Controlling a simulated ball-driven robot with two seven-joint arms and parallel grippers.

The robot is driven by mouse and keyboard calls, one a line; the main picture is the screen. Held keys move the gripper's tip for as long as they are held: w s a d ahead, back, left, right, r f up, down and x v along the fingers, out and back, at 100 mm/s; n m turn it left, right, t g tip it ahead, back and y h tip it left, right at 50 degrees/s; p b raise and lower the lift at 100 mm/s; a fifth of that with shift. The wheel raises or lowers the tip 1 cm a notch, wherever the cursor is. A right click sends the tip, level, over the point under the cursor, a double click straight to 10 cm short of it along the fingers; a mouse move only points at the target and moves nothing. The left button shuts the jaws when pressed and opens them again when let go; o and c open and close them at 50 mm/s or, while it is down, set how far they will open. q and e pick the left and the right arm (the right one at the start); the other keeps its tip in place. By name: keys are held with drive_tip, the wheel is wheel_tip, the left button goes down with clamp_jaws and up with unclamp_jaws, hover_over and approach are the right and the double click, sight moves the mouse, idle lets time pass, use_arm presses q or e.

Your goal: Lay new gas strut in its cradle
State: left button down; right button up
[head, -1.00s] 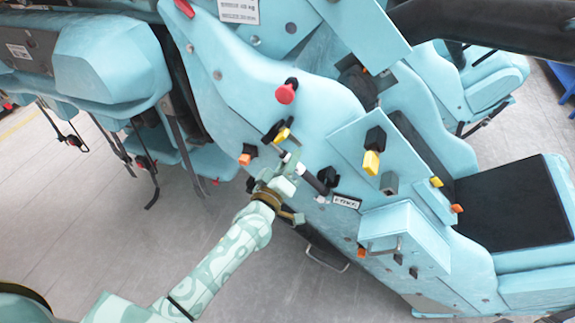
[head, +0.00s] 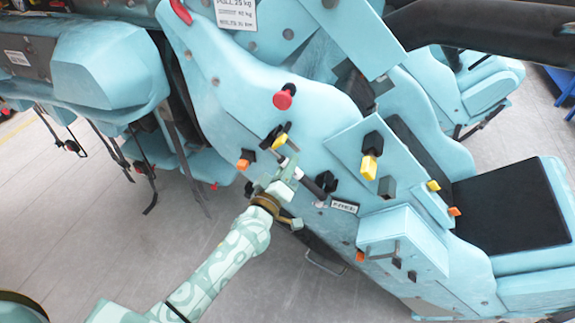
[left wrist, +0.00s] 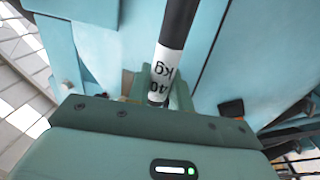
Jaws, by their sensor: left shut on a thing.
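The gas strut (head: 311,185) is a dark rod with a pale band, lying at a slant close to the light-blue side panel of the coaster seat. My left gripper (head: 287,175) is shut around it near its middle. In the left wrist view the strut (left wrist: 177,25) is black with a white "40 kg" label between the fingers (left wrist: 158,92). Its upper end is near a black and yellow fitting (head: 275,137) and its lower end near a black fitting (head: 327,181). I cannot tell whether it touches either, or which is the cradle. My right gripper is not in view.
A red knob (head: 284,97), a yellow-and-black handle (head: 371,155), an orange block (head: 244,162) and a box with a handle (head: 400,235) stick out from the panel. A black-topped seat (head: 505,208) is at right. Grey floor lies open at lower left.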

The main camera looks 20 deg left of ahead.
use_arm(q)
drive_tip(key=shift+r+p, duration=0.1)
drive_tip(key=shift+p, duration=0.25)
idle(0.7)
drive_tip(key=shift+w, duration=0.55)
drive_tip(key=shift+w+b, duration=0.5)
drive_tip(key=shift+w, duration=0.75)
drive_tip(key=c, duration=1.2)
unclamp_jaws()
drive_tip(key=shift+s, duration=0.1)
drive_tip(key=shift+o, duration=0.2)
